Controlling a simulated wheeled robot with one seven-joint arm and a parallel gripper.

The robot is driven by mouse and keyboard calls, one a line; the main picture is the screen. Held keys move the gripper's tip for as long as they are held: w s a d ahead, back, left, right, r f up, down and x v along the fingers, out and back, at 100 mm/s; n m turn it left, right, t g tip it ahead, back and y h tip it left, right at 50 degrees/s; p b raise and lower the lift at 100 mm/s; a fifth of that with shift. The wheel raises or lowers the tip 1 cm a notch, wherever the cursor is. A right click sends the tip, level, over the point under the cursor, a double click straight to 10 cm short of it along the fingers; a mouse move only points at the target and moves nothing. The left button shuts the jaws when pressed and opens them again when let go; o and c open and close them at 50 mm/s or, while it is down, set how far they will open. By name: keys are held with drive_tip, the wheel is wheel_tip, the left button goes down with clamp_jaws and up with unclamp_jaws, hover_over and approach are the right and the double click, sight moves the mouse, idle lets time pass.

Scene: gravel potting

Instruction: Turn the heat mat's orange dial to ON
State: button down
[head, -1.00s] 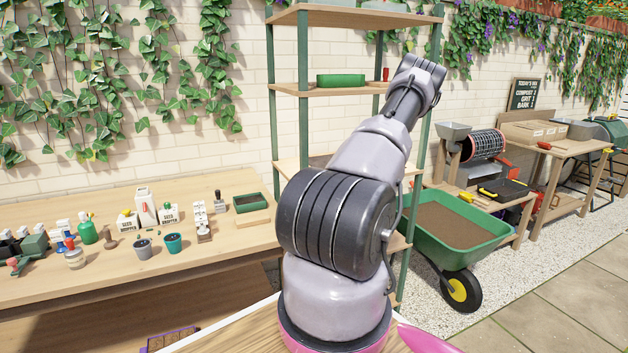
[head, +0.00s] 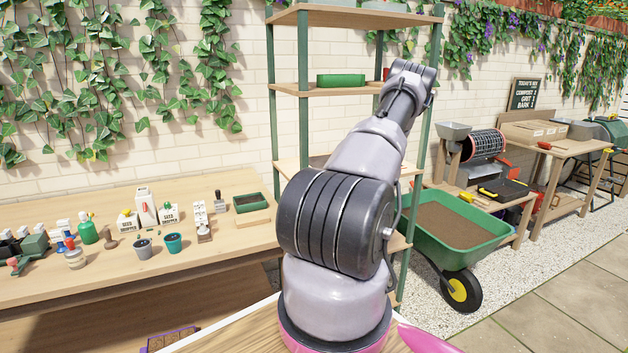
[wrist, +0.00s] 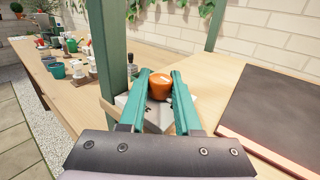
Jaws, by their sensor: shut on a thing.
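The orange dial (wrist: 160,85) shows in the wrist view, between the fingertips of my gripper (wrist: 160,88). My gripper's teal fingers are closed on the dial's two sides. The dial sits on a pale control box (wrist: 158,117), partly hidden by the fingers. The heat mat (wrist: 285,120) is a dark flat panel with a lit reddish front edge, on the wooden shelf to the right of the dial. In the head view the dial, mat and my gripper are hidden behind my arm.
A green shelf post (wrist: 108,50) stands close at the left of my gripper in the wrist view. The wooden bench (head: 60,285) holds pots and bottles. A green wheelbarrow (head: 455,235) stands right of the shelving. A brick wall is behind.

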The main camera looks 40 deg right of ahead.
idle(0.3)
drive_tip(key=c, duration=0.9)
unclamp_jaws()
drive_tip(key=v, duration=1)
drive_tip(key=shift+s+d, duration=0.2)
drive_tip(key=shift+s, duration=0.15)
